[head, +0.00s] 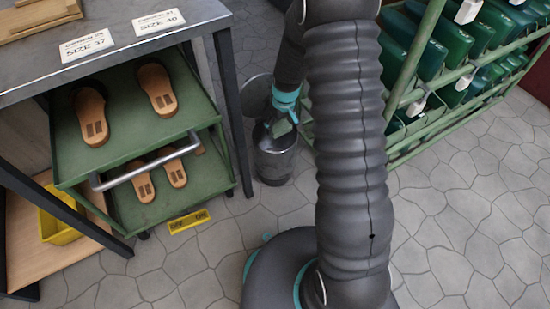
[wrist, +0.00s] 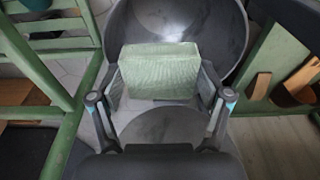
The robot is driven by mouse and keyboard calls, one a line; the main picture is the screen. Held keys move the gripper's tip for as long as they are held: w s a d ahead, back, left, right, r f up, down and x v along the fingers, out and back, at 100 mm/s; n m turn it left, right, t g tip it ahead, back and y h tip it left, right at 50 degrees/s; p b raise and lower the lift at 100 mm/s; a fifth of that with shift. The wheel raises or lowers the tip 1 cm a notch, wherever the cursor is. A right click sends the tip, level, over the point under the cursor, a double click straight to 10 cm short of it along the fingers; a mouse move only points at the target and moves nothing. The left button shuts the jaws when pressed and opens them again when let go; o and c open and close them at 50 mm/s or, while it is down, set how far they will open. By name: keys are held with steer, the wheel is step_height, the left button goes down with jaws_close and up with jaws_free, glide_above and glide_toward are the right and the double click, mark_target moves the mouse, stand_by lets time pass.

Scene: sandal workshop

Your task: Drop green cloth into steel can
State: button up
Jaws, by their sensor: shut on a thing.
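My gripper (wrist: 161,84) is shut on the green cloth (wrist: 160,68), a pale folded piece held between its two fingers. In the head view my gripper (head: 277,128) is low beside the shelf cart, at the top of the steel can (head: 274,168); only a bit of the cloth shows there. The can is a dark grey upright cylinder on the floor. A round grey lid (head: 257,92) stands raised behind it; it also shows in the wrist view (wrist: 215,35). A round grey surface, seemingly the can's mouth (wrist: 165,128), lies below the cloth. How deep the cloth hangs is hard to tell.
A green cart (head: 205,98) with sandal soles stands left of the can, under a grey table (head: 105,55) with size cards. A green rack (head: 440,78) of dark green pieces stands right. A yellow tag (head: 188,221) lies near the cart. The stone floor at lower right is clear.

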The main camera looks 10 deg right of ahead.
steer(key=shift+f, duration=0.45)
steer(key=o, duration=1)
steer(key=r, duration=0.4)
steer(key=s+r, duration=0.1)
steer(key=r, duration=0.7)
steer(key=shift+s+d, duration=0.35)
steer(key=shift+s, duration=0.05)
